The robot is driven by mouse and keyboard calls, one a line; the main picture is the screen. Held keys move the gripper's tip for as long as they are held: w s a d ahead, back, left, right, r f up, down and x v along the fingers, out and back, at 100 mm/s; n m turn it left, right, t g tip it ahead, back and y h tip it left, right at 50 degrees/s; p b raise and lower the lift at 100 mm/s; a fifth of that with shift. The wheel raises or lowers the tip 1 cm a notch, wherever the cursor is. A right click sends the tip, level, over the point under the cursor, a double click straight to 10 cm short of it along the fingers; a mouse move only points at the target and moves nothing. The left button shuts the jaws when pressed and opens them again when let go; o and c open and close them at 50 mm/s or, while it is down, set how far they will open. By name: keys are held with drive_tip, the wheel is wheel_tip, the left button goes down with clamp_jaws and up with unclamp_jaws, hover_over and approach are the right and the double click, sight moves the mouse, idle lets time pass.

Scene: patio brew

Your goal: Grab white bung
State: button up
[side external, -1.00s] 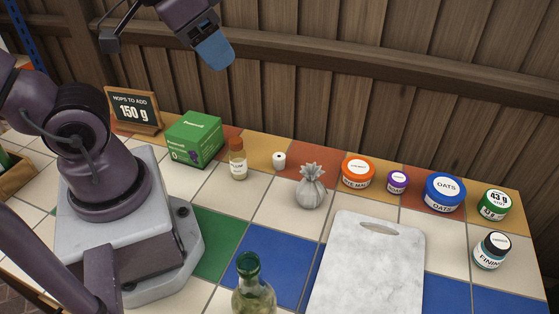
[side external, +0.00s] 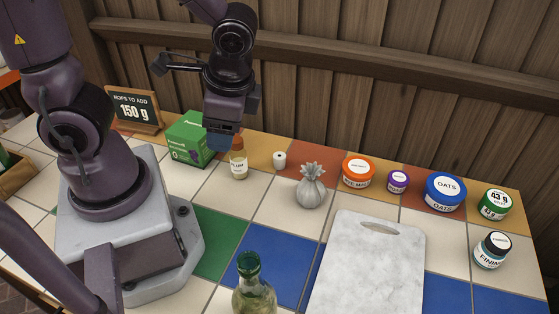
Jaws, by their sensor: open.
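The white bung (side external: 280,160) is a small white cylinder with a dark spot on its top.
Several lidded tubs line the back right. A marble board (side external: 368,265) and a green glass bottle (side external: 254,290) are in front.

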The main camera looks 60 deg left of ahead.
drive_tip(key=a+f+m+g+y, duration=0.2)
drive_tip(key=a+f+m+y, duration=0.2)
drive_tip(key=f+m+y, duration=0.2)
drive_tip(key=m+t, duration=1.3)
drive_tip(key=m, duration=0.3)
approach(280, 156)
drive_tip(key=v, duration=0.3)
drive_tip(key=shift+a+r, duration=0.1)
drive_tip(key=shift+r, duration=0.1)
drive_tip(key=shift+w+a+f, duration=0.1)
drive_tip(key=shift+w, duration=0.3)
drive_tip(key=x, duration=0.7)
drive_tip(key=shift+s+a+f, duration=0.1)
drive_tip(key=shift+f+x, duration=0.1)
drive_tip(key=shift+x, duration=1.2)
drive_tip(key=shift+f+x, duration=0.15)
drive_tip(key=shift+x, duration=1.2)
drive_tip(key=shift+s, duration=0.1)
drive_tip(key=c, duration=1)
drive_tip(key=shift+r, duration=0.1)
